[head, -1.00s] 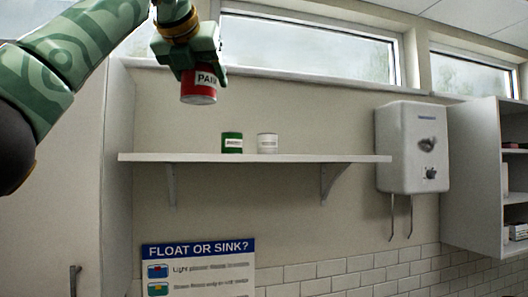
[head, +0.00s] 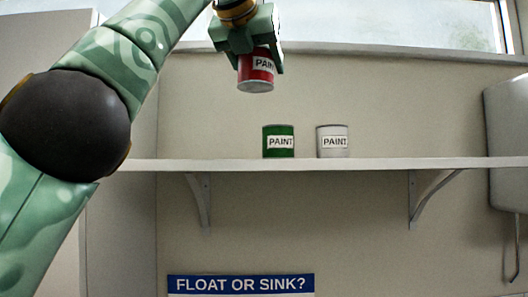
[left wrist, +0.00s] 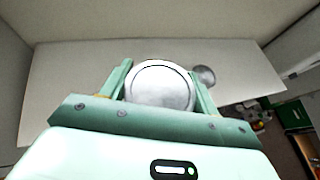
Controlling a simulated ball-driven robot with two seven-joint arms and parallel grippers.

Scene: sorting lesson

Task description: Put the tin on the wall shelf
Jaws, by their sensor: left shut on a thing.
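My left gripper (head: 258,62) is shut on a red tin with a white PAINT label (head: 256,72). The tin hangs upright, clear above the level of the white wall shelf (head: 360,163). In the left wrist view the tin's round pale lid (left wrist: 160,86) sits between the two fingers, with the shelf's pale top (left wrist: 70,75) beyond and below. My right gripper is in neither view.
A green paint tin (head: 279,142) and a pale grey one (head: 332,141) stand on the shelf, below and right of the held tin. The shelf's left and right stretches are bare. A white wall unit (head: 507,145) hangs at the right.

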